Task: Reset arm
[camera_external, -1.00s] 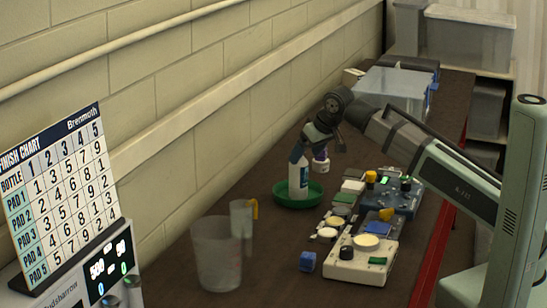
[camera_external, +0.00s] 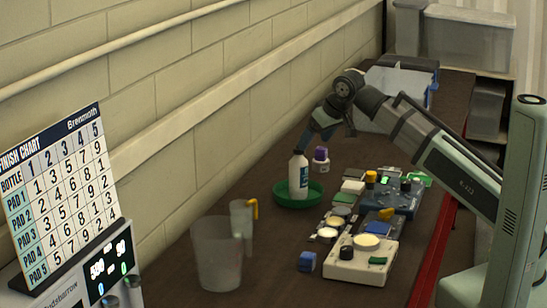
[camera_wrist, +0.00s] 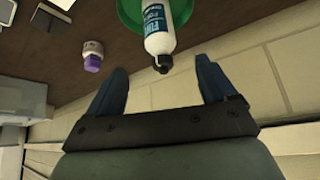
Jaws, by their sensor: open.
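My gripper (camera_wrist: 160,88) is open and empty in the wrist view, its two blue fingers spread apart. In the external view my gripper (camera_external: 318,135) hangs above and behind the white bottle (camera_external: 298,175). That bottle has a blue label and stands upright in a green round tray (camera_external: 283,203). In the wrist view the bottle (camera_wrist: 158,28) and the green tray (camera_wrist: 128,12) lie beyond the fingertips, and the bottle appears apart from both fingers. A purple-capped small bottle (camera_external: 320,160) stands behind the tray; it also shows in the wrist view (camera_wrist: 93,57).
A clear beaker (camera_external: 218,255) and a jug with a yellow handle (camera_external: 240,225) stand near the front left. Polishing pads, a blue cube (camera_external: 307,262) and two devices, one white (camera_external: 350,268) and one blue (camera_external: 385,200), crowd the right. A finish chart (camera_external: 55,195) stands at left.

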